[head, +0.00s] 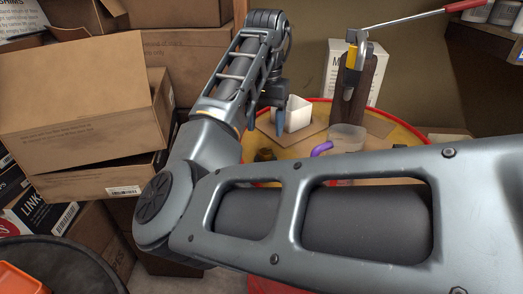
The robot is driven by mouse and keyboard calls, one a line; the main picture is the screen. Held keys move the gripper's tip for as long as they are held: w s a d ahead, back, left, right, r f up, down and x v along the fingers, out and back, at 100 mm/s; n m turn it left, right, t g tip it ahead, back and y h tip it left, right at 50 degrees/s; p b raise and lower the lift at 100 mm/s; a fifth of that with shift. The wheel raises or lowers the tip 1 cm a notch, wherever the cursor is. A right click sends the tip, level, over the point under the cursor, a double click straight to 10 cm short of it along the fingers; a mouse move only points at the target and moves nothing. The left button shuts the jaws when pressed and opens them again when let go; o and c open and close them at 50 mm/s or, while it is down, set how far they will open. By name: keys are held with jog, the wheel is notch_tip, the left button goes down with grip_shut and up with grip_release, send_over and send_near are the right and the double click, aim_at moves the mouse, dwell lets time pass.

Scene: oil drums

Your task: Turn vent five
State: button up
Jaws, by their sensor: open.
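The yellow-topped drum (395,132) with a red rim stands behind my arm. My arm crosses the front and hides much of its top. My gripper (267,117) points down over the drum's left far edge, beside a white square cup (297,114). Its jaws are open and I see nothing between them. A small dark brassy fitting (265,155) and a purple curved piece (321,149) show on the drum just above my arm's edge. I cannot tell which part is vent five, as no number is readable.
A clear tub (347,137) sits on the drum. A hand pump (354,62) with a long red-tipped lever rises at the back, before a white box (334,85). Cardboard boxes (80,100) crowd the left. A shelf (485,42) stands at the upper right.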

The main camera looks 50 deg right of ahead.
aim_at(265, 152)
notch_tip(265, 152, down, 7)
jog(key=shift+f, duration=0.2)
jog(key=shift+c, duration=0.2)
jog(key=c, duration=1)
